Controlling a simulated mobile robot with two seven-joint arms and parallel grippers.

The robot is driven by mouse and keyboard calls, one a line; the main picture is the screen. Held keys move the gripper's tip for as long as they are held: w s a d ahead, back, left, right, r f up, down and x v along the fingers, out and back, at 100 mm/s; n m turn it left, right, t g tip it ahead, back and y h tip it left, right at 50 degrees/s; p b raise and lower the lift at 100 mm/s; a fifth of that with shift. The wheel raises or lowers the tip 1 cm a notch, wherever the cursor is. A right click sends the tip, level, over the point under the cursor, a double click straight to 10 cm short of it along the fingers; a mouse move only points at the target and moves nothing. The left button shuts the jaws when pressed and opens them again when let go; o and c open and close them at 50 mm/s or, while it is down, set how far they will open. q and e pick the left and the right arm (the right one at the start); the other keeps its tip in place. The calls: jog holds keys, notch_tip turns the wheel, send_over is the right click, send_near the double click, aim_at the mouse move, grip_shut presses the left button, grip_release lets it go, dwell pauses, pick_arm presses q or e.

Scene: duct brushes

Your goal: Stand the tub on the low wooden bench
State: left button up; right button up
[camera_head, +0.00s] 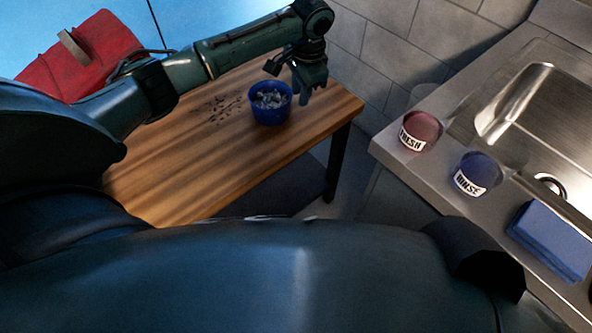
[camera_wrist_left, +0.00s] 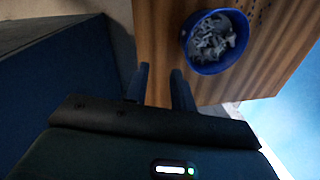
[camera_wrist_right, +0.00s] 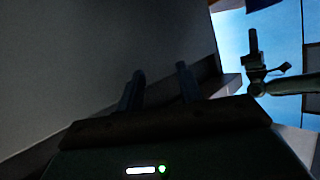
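A blue tub (camera_head: 270,104) full of grey bits stands upright on the low wooden bench (camera_head: 190,180), near its right end. The tub also shows in the left wrist view (camera_wrist_left: 214,64), beyond my left fingertips and to their right. My left gripper (camera_head: 308,84) is just right of the tub in the head view. In the left wrist view its fingers (camera_wrist_left: 160,80) are apart with nothing between them. My right gripper shows only in its own wrist view, where its fingers (camera_wrist_right: 160,80) are apart and empty in front of a dim grey surface.
Dark crumbs (camera_head: 222,106) lie on the bench left of the tub. A red bag (camera_head: 80,55) is at the back left. At right, a counter holds a sink (camera_head: 530,120), a red WASH container (camera_head: 420,132), a blue RINSE container (camera_head: 477,175) and a folded blue cloth (camera_head: 550,238).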

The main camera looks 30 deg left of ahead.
pick_arm(q)
jog(key=s+d+f+t+h, duration=0.2)
jog(key=s+d+f+h, duration=0.2)
jog(key=s+d+f, duration=0.4)
jog(key=s+d+f+t+h, duration=0.3)
jog(key=s+d, duration=0.2)
jog(key=d, duration=0.6)
jog(key=s+a+r+n+t, duration=0.2)
jog(key=s+a+r+t, duration=0.1)
jog(key=s+r, duration=0.1)
jog(key=s+a+r+n+t+y, duration=0.1)
jog(key=s+a+r+n+t, duration=0.2)
jog(key=s, duration=0.4)
jog(key=shift+a+r+t, duration=0.65)
jog(key=shift+t, duration=0.15)
jog(key=shift+s, duration=0.15)
